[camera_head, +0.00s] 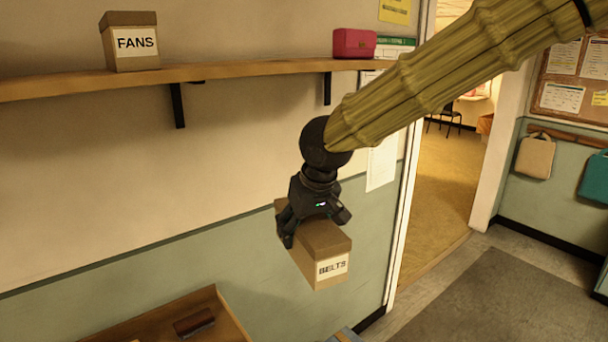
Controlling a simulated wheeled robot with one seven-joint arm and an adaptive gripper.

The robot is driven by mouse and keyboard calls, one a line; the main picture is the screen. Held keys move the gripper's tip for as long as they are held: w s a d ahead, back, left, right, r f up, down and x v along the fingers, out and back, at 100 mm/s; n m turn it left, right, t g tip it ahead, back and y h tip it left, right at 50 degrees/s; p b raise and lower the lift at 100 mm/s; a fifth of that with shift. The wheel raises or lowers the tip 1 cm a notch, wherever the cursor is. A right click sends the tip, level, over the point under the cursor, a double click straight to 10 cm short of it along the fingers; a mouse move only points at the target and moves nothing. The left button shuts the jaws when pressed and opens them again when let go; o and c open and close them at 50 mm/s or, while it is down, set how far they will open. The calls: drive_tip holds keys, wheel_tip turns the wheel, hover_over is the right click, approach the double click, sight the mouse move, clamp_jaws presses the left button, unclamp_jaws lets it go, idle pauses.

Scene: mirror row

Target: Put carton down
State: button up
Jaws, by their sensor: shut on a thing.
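My gripper (312,222) is shut on a brown carton (318,257) with a white label that reads BELTS. The carton hangs in the air beside the wall, below the wooden shelf and a little tilted in the picture. The gripper fingers straddle its upper part and hide some of its top and far end. My arm reaches in from the upper right.
A wooden tray or desk (235,318) with a dark object (194,323) is at lower left. A doorway opens at right.

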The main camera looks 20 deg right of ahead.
wheel_tip(320, 180, down, 31)
drive_tip(key=w+d+m, duration=0.2)
drive_tip(key=shift+w+h, duration=0.25)
drive_tip(key=shift+h, duration=0.15)
